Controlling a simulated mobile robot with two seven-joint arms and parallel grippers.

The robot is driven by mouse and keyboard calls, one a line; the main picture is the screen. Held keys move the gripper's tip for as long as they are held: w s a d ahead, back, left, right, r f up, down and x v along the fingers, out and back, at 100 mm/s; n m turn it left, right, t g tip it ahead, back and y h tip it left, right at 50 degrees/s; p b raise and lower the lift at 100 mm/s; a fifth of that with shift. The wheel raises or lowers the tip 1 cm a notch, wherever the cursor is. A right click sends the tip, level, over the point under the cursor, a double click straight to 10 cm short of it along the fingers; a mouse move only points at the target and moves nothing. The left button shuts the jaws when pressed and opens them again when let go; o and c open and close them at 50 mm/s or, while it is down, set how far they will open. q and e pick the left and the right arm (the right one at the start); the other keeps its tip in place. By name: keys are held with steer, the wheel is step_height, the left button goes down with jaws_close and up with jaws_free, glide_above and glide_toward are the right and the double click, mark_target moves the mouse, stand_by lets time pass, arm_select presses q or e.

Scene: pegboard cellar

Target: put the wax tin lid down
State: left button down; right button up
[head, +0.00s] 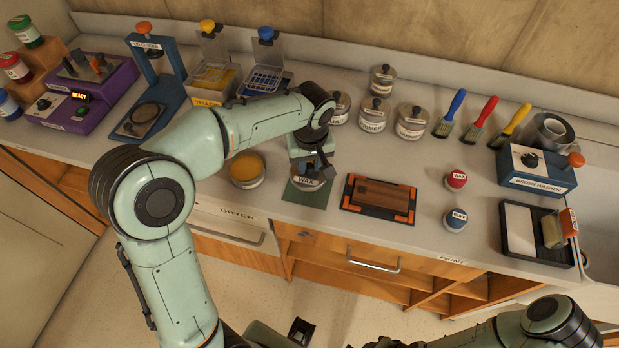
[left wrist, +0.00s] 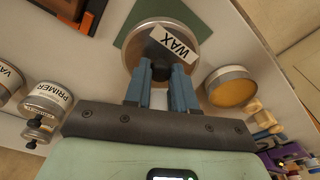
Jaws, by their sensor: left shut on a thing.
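The wax tin lid (head: 306,183) is a round metal lid with a white WAX label and a dark knob. It is over the green mat (head: 308,198), covering its back part; I cannot tell whether it touches. My left gripper (head: 312,166) is above the lid, shut on its knob. In the left wrist view, the blue fingers (left wrist: 161,92) pinch the knob, and the lid (left wrist: 150,38) lies beyond them over the mat (left wrist: 140,12). The open wax tin (head: 247,170), full of amber wax, stands left of the lid. My right gripper is out of view.
A wood panel in an orange-cornered black frame (head: 380,198) lies right of the mat. Lidded tins, including a primer tin (head: 373,114), stand behind. Red (head: 456,180) and blue (head: 455,219) capped jars stand further right. The counter's front edge is close to the mat.

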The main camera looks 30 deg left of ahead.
mark_target(310, 173)
arm_select(q)
steer(key=shift+f, duration=3)
steer(key=shift+f+b, duration=0.1)
steer(key=shift+b, duration=0.2)
steer(key=shift+f, duration=0.15)
steer(key=c, duration=0.9)
jaws_free()
steer(key=shift+c, duration=0.2)
steer(key=shift+r, duration=0.6)
steer(key=r, duration=0.3)
steer(key=r+p, duration=0.1)
steer(key=r, duration=0.3)
steer(key=s+d+r, duration=0.1)
steer(key=r, duration=0.3)
steer(key=shift+r, duration=0.15)
steer(key=shift+s, duration=0.1)
